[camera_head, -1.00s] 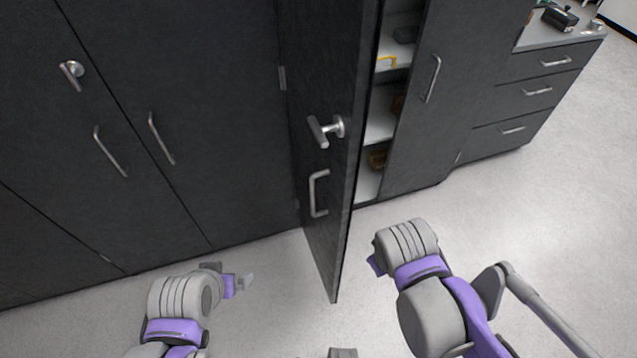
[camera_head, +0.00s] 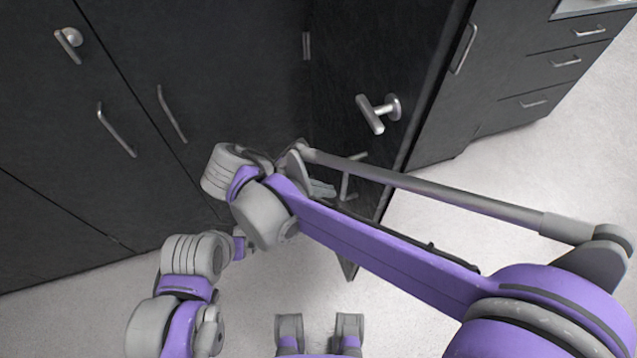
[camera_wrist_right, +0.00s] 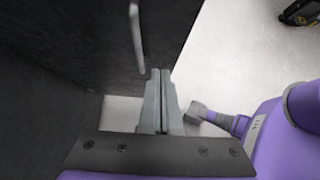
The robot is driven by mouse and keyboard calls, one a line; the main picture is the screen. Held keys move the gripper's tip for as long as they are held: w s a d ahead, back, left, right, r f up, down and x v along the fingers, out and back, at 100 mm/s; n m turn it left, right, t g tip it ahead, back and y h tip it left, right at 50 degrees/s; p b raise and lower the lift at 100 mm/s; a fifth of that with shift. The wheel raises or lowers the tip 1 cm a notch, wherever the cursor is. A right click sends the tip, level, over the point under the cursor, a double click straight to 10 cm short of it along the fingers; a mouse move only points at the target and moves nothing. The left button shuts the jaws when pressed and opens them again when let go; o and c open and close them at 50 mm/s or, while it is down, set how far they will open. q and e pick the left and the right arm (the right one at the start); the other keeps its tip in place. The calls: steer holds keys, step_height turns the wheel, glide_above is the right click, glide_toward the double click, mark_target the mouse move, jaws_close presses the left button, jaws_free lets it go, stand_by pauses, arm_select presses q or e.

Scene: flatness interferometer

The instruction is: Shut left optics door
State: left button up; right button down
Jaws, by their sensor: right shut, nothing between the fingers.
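The dark left optics door (camera_head: 350,55) stands partly open from the cabinet front, with a T-shaped knob (camera_head: 378,112) and a bar handle (camera_head: 346,185) on its face. The bar handle also shows in the right wrist view (camera_wrist_right: 137,38), on the door panel (camera_wrist_right: 168,35). My right gripper (camera_head: 322,188) is shut and empty, reaching across in front of the door's face near the bar handle. Its closed fingers show in the wrist view (camera_wrist_right: 160,75); contact with the door is unclear. My left gripper (camera_head: 245,243) is low at the left of the door, its fingers partly hidden.
Closed dark cabinet doors (camera_head: 60,140) with handles line the left. Another cabinet door (camera_head: 445,100) and a drawer unit (camera_head: 540,85) stand to the right. Pale floor (camera_head: 540,165) is clear on the right. My right arm hides the door's lower part.

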mark_target(368, 190)
steer(key=shift+w+d+f, duration=0.5)
steer(key=shift+d+f, duration=0.15)
steer(key=shift+d, duration=0.55)
steer(key=shift+w+d+f, duration=0.45)
steer(key=shift+d+f, duration=0.15)
steer(key=shift+d, duration=0.65)
steer(key=shift+w+d+f, duration=0.5)
steer(key=shift+d+f, duration=0.15)
steer(key=shift+d, duration=0.55)
